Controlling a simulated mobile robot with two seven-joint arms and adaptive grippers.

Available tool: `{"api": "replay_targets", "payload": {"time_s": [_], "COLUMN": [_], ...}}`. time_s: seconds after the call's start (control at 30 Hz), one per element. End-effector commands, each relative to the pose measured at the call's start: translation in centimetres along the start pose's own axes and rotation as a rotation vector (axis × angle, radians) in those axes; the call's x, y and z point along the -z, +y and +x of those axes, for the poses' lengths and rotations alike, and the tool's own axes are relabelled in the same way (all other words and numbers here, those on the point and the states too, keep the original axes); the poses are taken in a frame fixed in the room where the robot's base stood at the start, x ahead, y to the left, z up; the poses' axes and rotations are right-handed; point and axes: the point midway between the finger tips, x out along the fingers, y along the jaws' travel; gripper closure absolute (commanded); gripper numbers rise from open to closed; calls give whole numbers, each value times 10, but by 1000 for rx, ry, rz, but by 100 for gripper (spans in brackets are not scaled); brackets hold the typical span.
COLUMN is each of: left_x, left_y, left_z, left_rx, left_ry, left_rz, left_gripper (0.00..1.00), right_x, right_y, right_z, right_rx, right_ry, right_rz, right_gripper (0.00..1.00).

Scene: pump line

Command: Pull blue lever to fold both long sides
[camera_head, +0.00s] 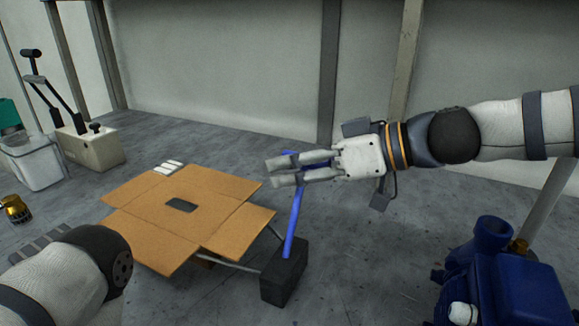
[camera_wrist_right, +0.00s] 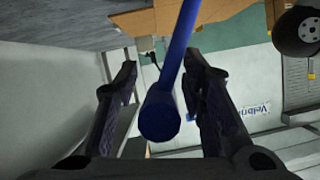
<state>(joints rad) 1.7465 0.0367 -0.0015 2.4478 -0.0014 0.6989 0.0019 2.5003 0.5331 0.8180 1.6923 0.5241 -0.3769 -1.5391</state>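The blue lever (camera_head: 292,222) rises from a black block (camera_head: 285,272) in the head view, leaning slightly. My right gripper (camera_head: 272,172) is at its upper end. In the right wrist view the lever (camera_wrist_right: 178,55) runs between the two spread fingers of the right gripper (camera_wrist_right: 160,75), with its round end (camera_wrist_right: 159,117) toward the camera and gaps on both sides. The cardboard blank (camera_head: 150,215) lies unfolded left of the lever, its flaps spread out flat. My left gripper is out of view; only part of my left arm shows at the lower left.
A blue pump (camera_head: 500,280) stands at the lower right. A dark piece (camera_head: 180,205) lies in the cardboard's middle. White pieces (camera_head: 169,167) are at its back edge. A beige box (camera_head: 92,150) with black levers and a grey bin (camera_head: 32,160) stand at back left.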

Motion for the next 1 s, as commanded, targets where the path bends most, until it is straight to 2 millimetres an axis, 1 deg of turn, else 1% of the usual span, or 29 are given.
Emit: {"api": "replay_targets", "payload": {"time_s": [0.03,0.1,0.33,0.37,0.4,0.47,0.5,1.0], "left_x": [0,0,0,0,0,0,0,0], "left_y": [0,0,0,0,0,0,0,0], "left_z": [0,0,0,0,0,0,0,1], "left_rx": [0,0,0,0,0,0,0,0], "left_ry": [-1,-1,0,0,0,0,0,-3], "left_rz": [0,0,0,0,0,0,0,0], "left_gripper": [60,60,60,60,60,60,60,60], "right_x": [-1,0,1,1,0,0,0,2], "right_y": [0,0,0,0,0,0,0,3], "right_z": [5,8,9,9,9,9,9,9], "right_rx": [0,-1,-1,-1,-1,-1,-2,-14], "right_ry": [-1,-1,0,0,0,0,0,1], "right_rz": [-1,-2,-1,-1,-1,-1,-1,-28], "right_gripper": [63,63,63,68,77,90,99,100]}}
